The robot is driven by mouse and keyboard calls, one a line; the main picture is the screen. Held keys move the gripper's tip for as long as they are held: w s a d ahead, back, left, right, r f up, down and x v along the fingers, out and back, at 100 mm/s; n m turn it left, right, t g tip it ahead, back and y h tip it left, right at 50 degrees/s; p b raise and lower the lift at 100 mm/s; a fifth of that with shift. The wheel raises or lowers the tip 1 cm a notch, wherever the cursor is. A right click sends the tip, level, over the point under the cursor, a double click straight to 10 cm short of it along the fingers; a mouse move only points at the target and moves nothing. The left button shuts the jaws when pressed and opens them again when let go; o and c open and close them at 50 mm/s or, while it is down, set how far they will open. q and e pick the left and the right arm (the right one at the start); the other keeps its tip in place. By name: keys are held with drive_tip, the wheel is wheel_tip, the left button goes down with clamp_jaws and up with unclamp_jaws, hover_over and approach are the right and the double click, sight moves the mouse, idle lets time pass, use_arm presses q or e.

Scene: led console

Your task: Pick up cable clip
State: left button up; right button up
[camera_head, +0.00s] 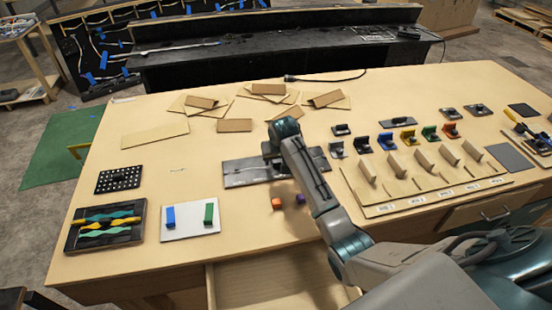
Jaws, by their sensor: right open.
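My right arm reaches in from the lower right, and its gripper (274,154) is over the dark grey plate (245,174) mid-table. The fingertips are small and partly hidden by the wrist; the jaws are open. I cannot tell which piece is the cable clip. All stand apart from the gripper. My left gripper is not in view.
Orange (276,204) and purple (300,199) blocks lie near the front edge, beside my forearm. A slotted wooden rack (380,210) stands right. Cardboard pieces (155,135) lie at the back. A white plate (190,232) and a dark tray (75,243) lie left. A front drawer (270,285) is open.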

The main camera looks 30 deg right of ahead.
drive_tip(key=shift+x, duration=0.9)
drive_tip(key=shift+r, duration=0.1)
drive_tip(key=c, duration=1.1)
